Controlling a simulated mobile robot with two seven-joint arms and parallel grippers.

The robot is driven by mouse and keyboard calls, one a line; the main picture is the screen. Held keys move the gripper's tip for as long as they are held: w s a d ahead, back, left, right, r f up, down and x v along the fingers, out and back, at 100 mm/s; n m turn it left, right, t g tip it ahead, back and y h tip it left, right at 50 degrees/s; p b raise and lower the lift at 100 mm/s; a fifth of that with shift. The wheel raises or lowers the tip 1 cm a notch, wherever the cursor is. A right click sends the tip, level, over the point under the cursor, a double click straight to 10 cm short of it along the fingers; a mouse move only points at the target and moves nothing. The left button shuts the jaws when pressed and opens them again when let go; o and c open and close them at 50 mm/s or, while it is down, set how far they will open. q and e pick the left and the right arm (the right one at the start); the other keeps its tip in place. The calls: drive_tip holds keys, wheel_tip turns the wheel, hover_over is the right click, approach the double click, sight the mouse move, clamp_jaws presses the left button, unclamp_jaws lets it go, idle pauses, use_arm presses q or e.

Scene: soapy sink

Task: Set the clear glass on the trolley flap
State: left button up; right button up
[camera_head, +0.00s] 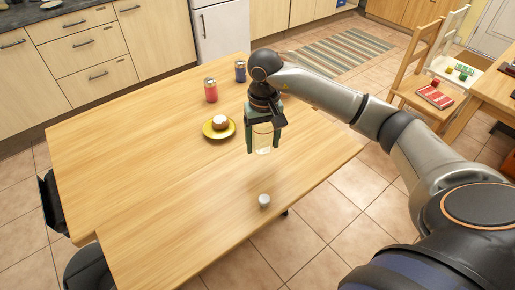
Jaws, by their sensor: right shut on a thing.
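My right gripper (265,130) points down over the wooden top and is shut on the clear glass (263,142). The glass is upright between the fingers, and its lower part shows below them. I cannot tell for sure whether its base touches the wood. The pale wooden top (130,150) has a step in its left edge, and its front section (180,235) looks like the trolley flap. The glass is over the right side of the wood, behind a small white cup (264,200). My left gripper is not in view.
A yellow plate (206,131) with a round brown-and-white item (220,122) stands left of the glass. A red jar (210,90) and a blue jar (240,71) stand behind. The front-left wood is clear. A chair (420,75) stands at the right.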

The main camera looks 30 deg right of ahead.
sight(257, 160)
drive_tip(key=shift+w+a+f, duration=0.2)
drive_tip(key=shift+w+f, duration=0.6)
drive_tip(key=shift+f, duration=0.15)
wheel_tip(257, 160, down, 3)
drive_tip(key=shift+w+p, duration=0.1)
drive_tip(key=shift+p, duration=0.45)
drive_tip(key=shift+f, duration=0.2)
drive_tip(key=shift+f, duration=0.2)
drive_tip(key=o, duration=1.6)
drive_tip(key=shift+c, duration=0.2)
